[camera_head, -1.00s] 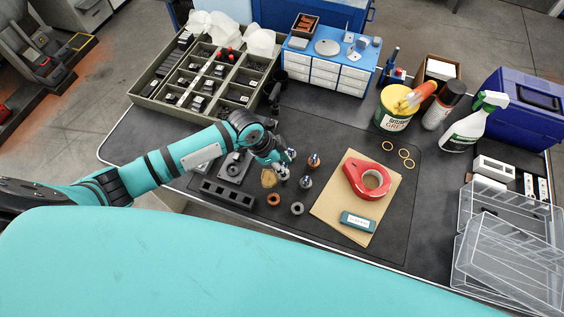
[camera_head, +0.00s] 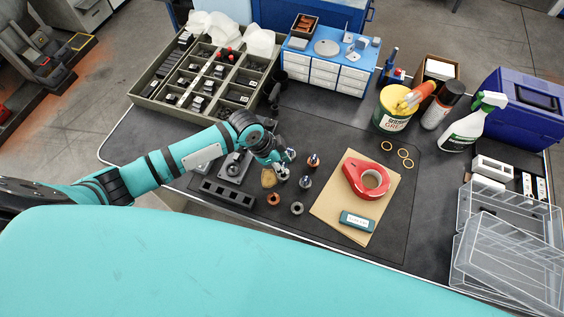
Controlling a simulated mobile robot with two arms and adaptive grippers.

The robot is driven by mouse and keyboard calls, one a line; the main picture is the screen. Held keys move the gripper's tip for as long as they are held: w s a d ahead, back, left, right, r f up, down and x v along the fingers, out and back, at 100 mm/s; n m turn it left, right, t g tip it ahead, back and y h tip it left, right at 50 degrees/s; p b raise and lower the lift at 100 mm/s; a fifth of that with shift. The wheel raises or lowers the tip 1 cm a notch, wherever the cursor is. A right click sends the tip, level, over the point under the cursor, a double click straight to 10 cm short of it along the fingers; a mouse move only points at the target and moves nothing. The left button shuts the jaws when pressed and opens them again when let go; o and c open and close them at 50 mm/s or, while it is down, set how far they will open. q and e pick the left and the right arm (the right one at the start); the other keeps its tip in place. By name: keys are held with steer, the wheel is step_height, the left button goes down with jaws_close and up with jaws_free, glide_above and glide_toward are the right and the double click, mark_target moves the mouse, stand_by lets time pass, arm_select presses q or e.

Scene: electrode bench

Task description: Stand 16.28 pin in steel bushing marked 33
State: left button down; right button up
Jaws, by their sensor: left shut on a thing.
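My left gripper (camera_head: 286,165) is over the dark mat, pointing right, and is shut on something. The held thing is mostly hidden by the fingers and too small to make out. Just right of it, one pin (camera_head: 313,160) stands upright in a copper-coloured base and another pin (camera_head: 305,182) stands in a greyish base. Nearer the front edge lie a copper-coloured bushing (camera_head: 274,199) and a grey steel-looking bushing (camera_head: 297,208), apart from the gripper. Markings on the bushings are too small to read. My right gripper is out of view.
A dark block with square holes (camera_head: 228,193) lies below my left wrist. A compartment tray (camera_head: 152,88) and a blue drawer cabinet (camera_head: 325,72) stand behind. Clear mat lies behind the pins.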

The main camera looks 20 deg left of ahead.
arm_select(q)
steer(key=shift+f, duration=0.4)
stand_by(0.5)
steer(key=shift+f+b, duration=0.9)
steer(key=shift+f, duration=0.55)
steer(key=c, duration=1.1)
jaws_free()
steer(key=shift+r, duration=0.1)
steer(key=v, duration=1.1)
steer(key=shift+s+a+r, duration=0.15)
steer(key=shift+a+r, duration=0.1)
steer(key=shift+r, duration=0.1)
